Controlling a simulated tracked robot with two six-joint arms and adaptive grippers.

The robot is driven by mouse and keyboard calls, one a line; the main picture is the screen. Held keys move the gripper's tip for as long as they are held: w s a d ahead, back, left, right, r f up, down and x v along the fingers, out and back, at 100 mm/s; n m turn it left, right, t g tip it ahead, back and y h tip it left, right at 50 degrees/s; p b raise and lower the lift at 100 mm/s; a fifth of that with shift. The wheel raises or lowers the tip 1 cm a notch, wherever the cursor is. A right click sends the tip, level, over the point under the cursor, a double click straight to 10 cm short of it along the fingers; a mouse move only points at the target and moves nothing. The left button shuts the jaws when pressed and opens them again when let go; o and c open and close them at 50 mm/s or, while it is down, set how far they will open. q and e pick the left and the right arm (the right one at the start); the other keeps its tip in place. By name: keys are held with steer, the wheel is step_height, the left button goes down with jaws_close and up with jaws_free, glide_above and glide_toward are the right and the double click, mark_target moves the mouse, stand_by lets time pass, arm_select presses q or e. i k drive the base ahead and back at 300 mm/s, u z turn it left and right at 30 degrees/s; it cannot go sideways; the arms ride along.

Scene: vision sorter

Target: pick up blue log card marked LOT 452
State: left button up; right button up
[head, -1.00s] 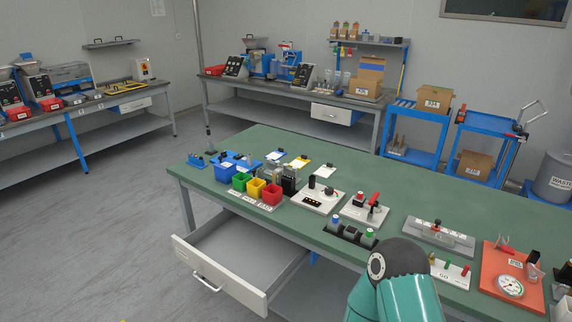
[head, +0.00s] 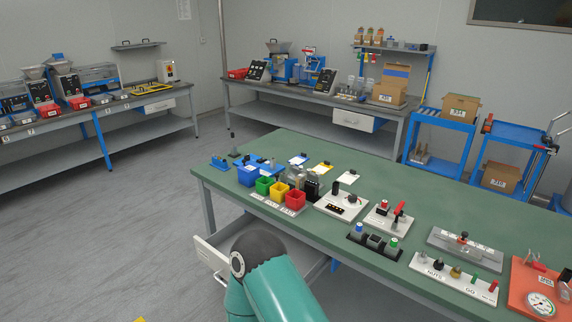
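A small blue-edged card (head: 298,159) lies near the far edge of the green table, behind the coloured bins. A yellow-edged card (head: 320,169) and a white card with a dark clip (head: 347,178) lie in a row to its right. The print on all of them is too small to read, so I cannot confirm LOT 452. Neither of my grippers is in view. Only a teal link of one of my arms shows at the bottom middle, well in front of the cards.
Blue, green, yellow and red bins (head: 279,192) stand in front of the cards. Fixtures and switch boxes (head: 341,205) fill the table's right side. An open drawer (head: 208,252) juts from the front, partly hidden by my arm. Floor is clear at left.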

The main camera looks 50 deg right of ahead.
mark_target(299, 159)
steer(key=u, duration=0.15)
steer(key=i, duration=4.9)
steer(key=z, duration=1.45)
steer(key=i, duration=0.25)
steer(key=z, duration=2.7)
